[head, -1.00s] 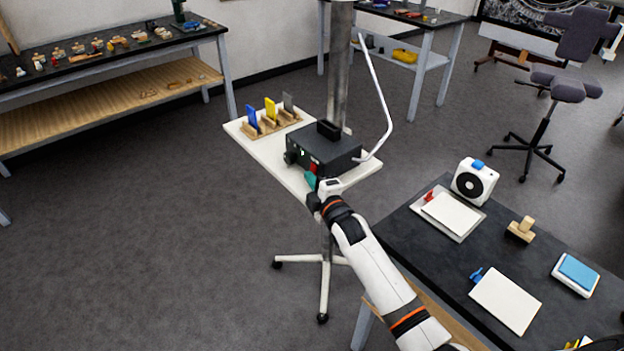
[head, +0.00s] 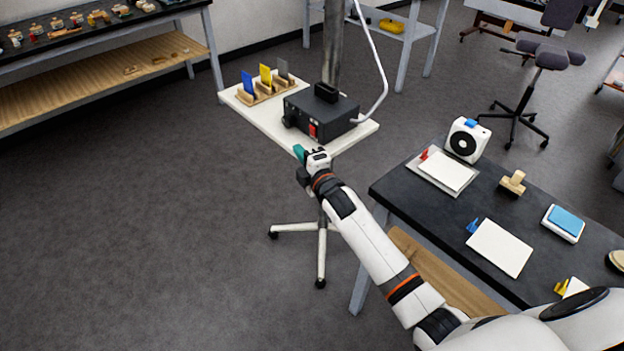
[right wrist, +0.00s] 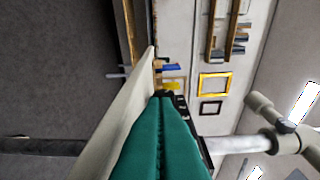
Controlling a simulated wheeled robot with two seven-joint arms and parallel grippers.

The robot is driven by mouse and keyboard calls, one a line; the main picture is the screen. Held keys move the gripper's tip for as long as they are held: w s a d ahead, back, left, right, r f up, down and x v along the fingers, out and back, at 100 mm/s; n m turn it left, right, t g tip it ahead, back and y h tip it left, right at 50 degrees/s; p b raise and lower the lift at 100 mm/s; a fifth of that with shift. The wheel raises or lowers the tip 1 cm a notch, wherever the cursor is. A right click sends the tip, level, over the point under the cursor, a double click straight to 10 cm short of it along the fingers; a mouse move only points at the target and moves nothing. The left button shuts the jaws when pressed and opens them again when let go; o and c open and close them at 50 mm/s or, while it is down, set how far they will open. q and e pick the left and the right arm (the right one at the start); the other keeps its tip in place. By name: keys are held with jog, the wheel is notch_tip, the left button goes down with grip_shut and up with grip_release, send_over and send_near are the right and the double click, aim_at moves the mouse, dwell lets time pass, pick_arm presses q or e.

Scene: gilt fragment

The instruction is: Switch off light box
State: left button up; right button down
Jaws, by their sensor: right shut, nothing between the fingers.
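The light box (head: 321,114) is a black box on a white stand shelf (head: 262,123) in the head view. A red switch (head: 312,130) shows on its front face, with a dark knob to its left. My right gripper (head: 299,152) has green fingers and is at the shelf's front edge, a little in front of and below the switch, apart from it. It is shut and empty. In the right wrist view, the shut green fingers (right wrist: 160,140) hide most of the dark box (right wrist: 181,104) behind them. My left gripper is not in view.
A wooden holder with blue, yellow and grey cards (head: 265,82) stands on the shelf left of the box. A white curved tube (head: 379,75) rises at its right. A black table (head: 400,190) with pads and a white fan-like device stands at right. Floor at left is clear.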

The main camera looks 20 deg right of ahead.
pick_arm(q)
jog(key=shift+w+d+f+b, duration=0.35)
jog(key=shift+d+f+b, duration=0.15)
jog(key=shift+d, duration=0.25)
pick_arm(e)
jog(key=s+d, duration=0.2)
jog(key=s, duration=0.6)
jog(key=shift+s+f, duration=0.2)
jog(key=shift+f, duration=0.15)
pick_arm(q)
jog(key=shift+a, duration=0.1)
